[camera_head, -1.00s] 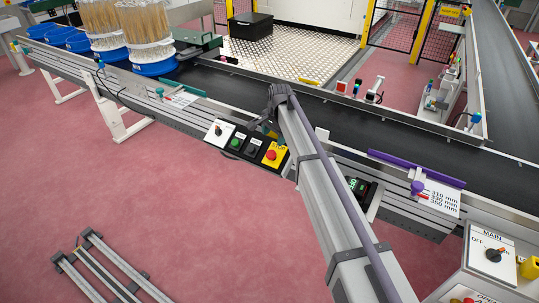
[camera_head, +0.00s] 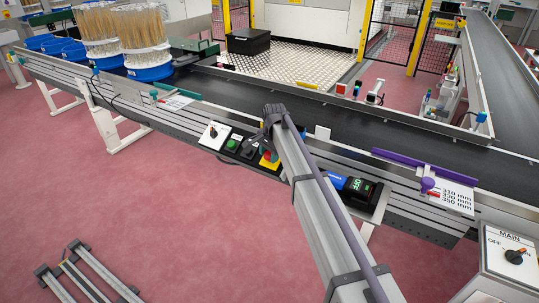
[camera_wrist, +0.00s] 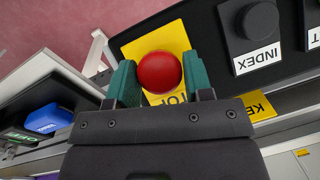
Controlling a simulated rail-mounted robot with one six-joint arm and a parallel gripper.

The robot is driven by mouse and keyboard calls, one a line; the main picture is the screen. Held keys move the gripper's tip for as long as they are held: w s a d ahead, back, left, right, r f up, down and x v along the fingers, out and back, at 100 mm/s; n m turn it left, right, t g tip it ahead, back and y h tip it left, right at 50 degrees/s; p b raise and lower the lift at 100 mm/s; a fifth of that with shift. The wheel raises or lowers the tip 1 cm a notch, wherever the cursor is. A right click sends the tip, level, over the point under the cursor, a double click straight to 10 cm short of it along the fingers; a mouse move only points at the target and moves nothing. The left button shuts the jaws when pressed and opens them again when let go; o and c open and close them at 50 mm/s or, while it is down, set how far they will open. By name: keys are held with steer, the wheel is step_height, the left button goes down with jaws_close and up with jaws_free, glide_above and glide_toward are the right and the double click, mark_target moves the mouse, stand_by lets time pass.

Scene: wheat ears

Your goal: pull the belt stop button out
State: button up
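The belt stop button is a round red mushroom head (camera_wrist: 159,72) on a yellow plate (camera_wrist: 172,35) in the wrist view. My gripper (camera_wrist: 159,64) has one green finger on each side of the red head. The fingers stand apart with the head between them, and the gap is close to the head's width. I cannot tell whether either finger touches it. The plate's lettering is partly hidden by the button and gripper.
A black INDEX knob (camera_wrist: 249,28) sits close beside the yellow plate. A green button (camera_head: 232,145) and a white-plated switch (camera_head: 213,132) are farther left on the panel. A blue object (camera_head: 338,181) and a green-lit display (camera_head: 361,187) lie right of my arm. The conveyor belt (camera_head: 400,130) runs behind.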

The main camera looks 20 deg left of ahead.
jaws_close()
steer(key=shift+s+a+r+p, duration=0.1)
steer(key=shift+s+r+p, duration=0.35)
steer(key=shift+r+p, duration=0.45)
steer(key=shift+f, duration=0.2)
steer(key=shift+o, duration=2.3)
jaws_free()
step_height(320, 180, up, 11)
steer(key=d+p, duration=0.1)
steer(key=p, duration=0.9)
steer(key=shift+s+d, duration=0.15)
steer(key=shift+s, duration=0.15)
